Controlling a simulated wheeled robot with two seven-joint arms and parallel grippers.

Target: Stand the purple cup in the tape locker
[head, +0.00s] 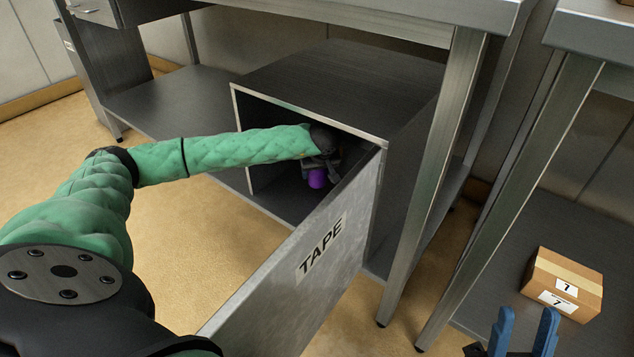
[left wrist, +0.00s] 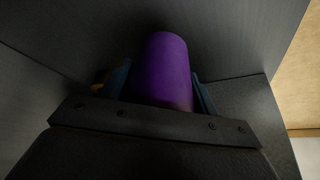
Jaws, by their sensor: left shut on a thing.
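The tape locker (head: 330,95) is a dark metal box on the lower shelf of a steel bench. Its door (head: 300,275), marked TAPE, stands open toward me. My left arm reaches in through the opening. My left gripper (head: 320,165) is inside the locker, shut on the purple cup (head: 318,179). In the left wrist view the purple cup (left wrist: 166,70) sits between the blue fingers, with dark locker walls around it. I cannot tell whether its base touches the locker floor. My right gripper (head: 525,330) shows at the lower right, its two blue fingers apart and nothing between them.
A cardboard box (head: 563,284) marked 7 sits on a low shelf at the right. A steel bench leg (head: 435,180) stands just right of the open door. The shelf left of the locker (head: 170,105) is bare. Tan floor lies open at the left.

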